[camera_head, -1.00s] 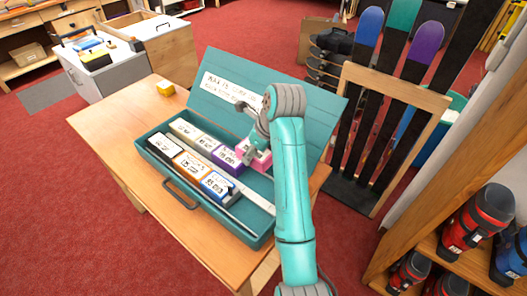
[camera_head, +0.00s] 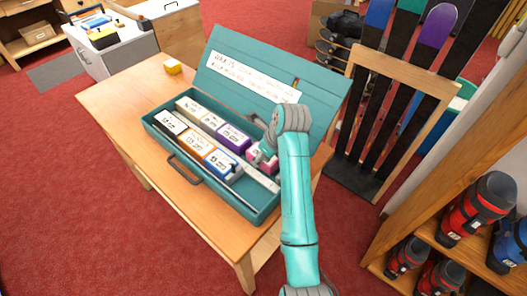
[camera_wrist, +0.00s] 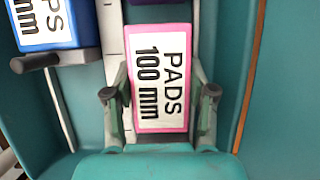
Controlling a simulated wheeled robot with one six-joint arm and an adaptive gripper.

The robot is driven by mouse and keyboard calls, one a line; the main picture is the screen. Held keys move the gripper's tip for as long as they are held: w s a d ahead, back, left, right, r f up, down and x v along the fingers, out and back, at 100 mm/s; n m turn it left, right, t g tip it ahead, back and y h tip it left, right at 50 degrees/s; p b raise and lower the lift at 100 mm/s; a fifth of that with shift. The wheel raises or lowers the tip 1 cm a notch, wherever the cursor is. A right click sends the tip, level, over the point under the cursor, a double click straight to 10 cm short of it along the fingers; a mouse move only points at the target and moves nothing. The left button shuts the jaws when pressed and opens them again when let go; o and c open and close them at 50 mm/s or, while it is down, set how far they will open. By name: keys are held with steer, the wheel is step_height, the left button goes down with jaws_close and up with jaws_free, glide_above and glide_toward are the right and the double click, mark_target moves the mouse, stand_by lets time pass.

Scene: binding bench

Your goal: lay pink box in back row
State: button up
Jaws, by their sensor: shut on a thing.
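The pink box (camera_wrist: 160,78) has a white label reading "PADS 100 mm". My gripper (camera_wrist: 160,100) is shut on it, one finger on each long side. In the head view the pink box (camera_head: 264,162) shows partly behind my gripper (camera_head: 262,154), in the back row of the open teal case (camera_head: 262,217), right of the purple box (camera_head: 234,137). In the wrist view it lies lengthwise beside the pale divider strip (camera_wrist: 112,45). Whether it touches the case floor I cannot tell.
The back row also holds a cream box (camera_head: 190,106) and a box beside it. The front row holds black, orange and blue (camera_head: 221,163) boxes. The lid (camera_head: 265,85) stands open behind. A yellow block (camera_head: 172,67) lies on the table (camera_head: 120,92).

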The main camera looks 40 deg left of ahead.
steer(key=shift+s+d+f, duration=0.15)
steer(key=shift+s+f, duration=0.05)
steer(key=shift+f, duration=0.7)
stand_by(0.8)
steer(key=o, duration=1.3)
steer(key=shift+w+f, duration=0.1)
steer(key=shift+f, duration=0.05)
steer(key=shift+w+r, duration=0.1)
steer(key=shift+r, duration=0.2)
steer(key=shift+r, duration=0.25)
steer(key=v, duration=0.6)
steer(key=shift+d+r, duration=0.15)
steer(key=shift+r, duration=0.25)
steer(key=shift+d, duration=0.1)
